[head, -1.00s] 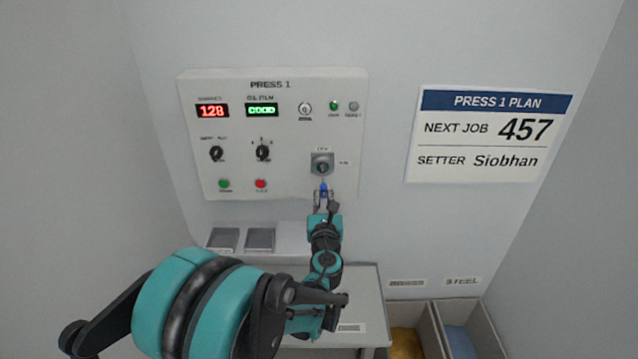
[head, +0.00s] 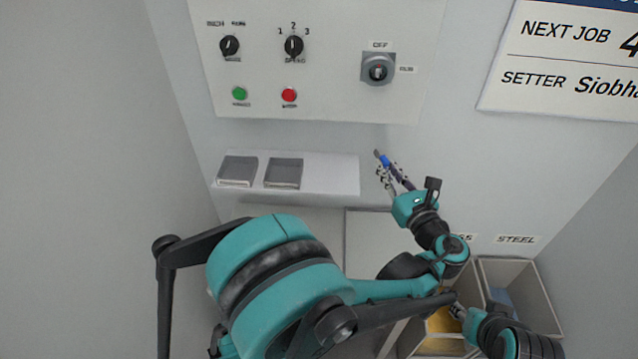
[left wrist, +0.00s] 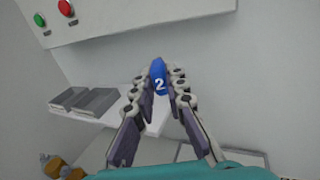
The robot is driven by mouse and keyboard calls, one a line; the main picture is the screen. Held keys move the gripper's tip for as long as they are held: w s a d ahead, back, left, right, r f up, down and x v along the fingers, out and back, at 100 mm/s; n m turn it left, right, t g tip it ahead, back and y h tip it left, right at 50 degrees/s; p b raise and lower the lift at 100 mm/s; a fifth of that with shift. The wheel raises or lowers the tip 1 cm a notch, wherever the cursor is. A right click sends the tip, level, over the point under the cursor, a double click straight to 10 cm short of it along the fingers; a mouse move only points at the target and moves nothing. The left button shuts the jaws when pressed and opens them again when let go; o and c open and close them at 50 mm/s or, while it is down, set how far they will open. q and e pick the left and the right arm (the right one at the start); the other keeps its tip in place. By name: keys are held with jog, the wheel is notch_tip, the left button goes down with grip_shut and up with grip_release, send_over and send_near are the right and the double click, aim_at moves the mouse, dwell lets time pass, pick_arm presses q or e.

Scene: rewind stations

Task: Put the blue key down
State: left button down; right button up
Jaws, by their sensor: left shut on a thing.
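The blue key (head: 384,160) is held in the fingertips of my left gripper (head: 387,172), in front of the wall to the right of the white shelf (head: 335,175). In the left wrist view, the blue key (left wrist: 158,72) stands between the two fingers of the left gripper (left wrist: 160,88) and shows a white number 2. The left gripper is shut on it. The key is below the grey key switch (head: 378,70) and apart from it. My right gripper (head: 458,311) is at the lower right by the bins; whether its fingers are open is unclear.
Two shallow grey trays (head: 237,170) (head: 283,173) sit on the shelf and look empty. The press panel (head: 330,105) with knobs and buttons is above. A bin with yellow contents (head: 442,345) and a steel-labelled bin (head: 530,290) stand at the lower right.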

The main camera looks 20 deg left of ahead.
pick_arm(q)
jog(key=b, duration=0.3)
send_over(341, 190)
notch_tip(341, 190, down, 7)
jog(key=shift+f, duration=0.1)
notch_tip(341, 190, down, 4)
jog(key=shift+f+b, duration=0.1)
jog(key=shift+b, duration=1.1)
jog(key=shift+r, duration=0.2)
jog(key=shift+f, duration=0.1)
jog(key=shift+f, duration=0.15)
jog(key=c, duration=1.6)
grip_release()
jog(key=shift+o, duration=0.2)
